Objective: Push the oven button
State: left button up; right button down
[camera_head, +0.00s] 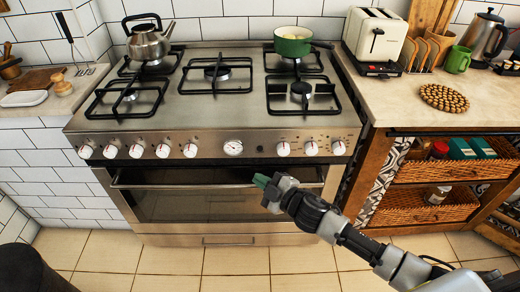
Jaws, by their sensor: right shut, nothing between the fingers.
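The oven (213,237) is a stainless steel range with a gas hob on top. A row of white round knobs runs along its front panel, among them a left knob (85,152), and a dial-like knob (233,148) sits near the middle. My right gripper (262,181) reaches in from the lower right, its green-tipped fingers shut and empty. It is in front of the oven door, below the panel and slightly right of the middle dial. Whether it touches the door handle (150,183) is hard to tell. My left gripper is not in view.
A kettle (149,42) and a green pot (292,42) stand on the hob. The right counter holds a toaster (376,38), a green mug (457,59) and a round trivet (443,98). Shelving with wicker baskets (425,209) stands right of the oven. The tiled floor in front is mostly clear.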

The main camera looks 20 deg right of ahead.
aim_at(260, 149)
pick_arm(q)
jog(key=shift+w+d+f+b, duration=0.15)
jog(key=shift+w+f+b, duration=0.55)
jog(key=shift+b, duration=0.1)
pick_arm(e)
jog(key=w+d, duration=0.2)
jog(key=w, duration=0.6)
jog(key=shift+d, duration=0.15)
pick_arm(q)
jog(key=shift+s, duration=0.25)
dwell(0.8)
pick_arm(e)
jog(key=shift+w+d, duration=0.1)
jog(key=shift+w, duration=0.25)
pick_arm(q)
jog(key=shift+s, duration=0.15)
